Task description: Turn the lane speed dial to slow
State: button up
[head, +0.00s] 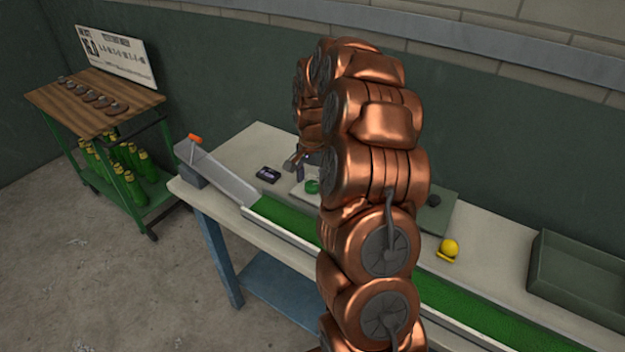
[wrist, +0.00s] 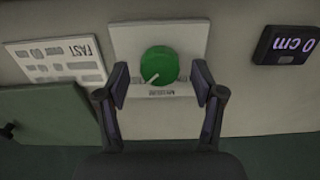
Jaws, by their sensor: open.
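The green round dial (wrist: 160,65) sits on a pale plate (wrist: 125,42) in the middle of the wrist view. Its white pointer mark is toward the lower left, near an upside-down word that looks like "MEASURE". In the head view the dial (head: 312,187) shows just left of my arm. My gripper (wrist: 160,83) is open, with one finger on each side of the dial and a gap to both. I cannot tell how far it is above the plate. In the head view my arm hides part of the gripper and the plate.
A white card (wrist: 60,72) with upside-down "FAST" lies left of the plate. A dark display (wrist: 285,45) reads 0 cm. The ramp (head: 228,182) leads to the green turf lane (head: 285,222). A yellow ball (head: 450,246) and a green tray (head: 575,270) are at right.

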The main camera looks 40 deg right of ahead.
jog(key=shift+f, duration=0.5)
jog(key=shift+c, duration=0.4)
jog(key=c, duration=1.1)
jog(key=shift+o, duration=0.2)
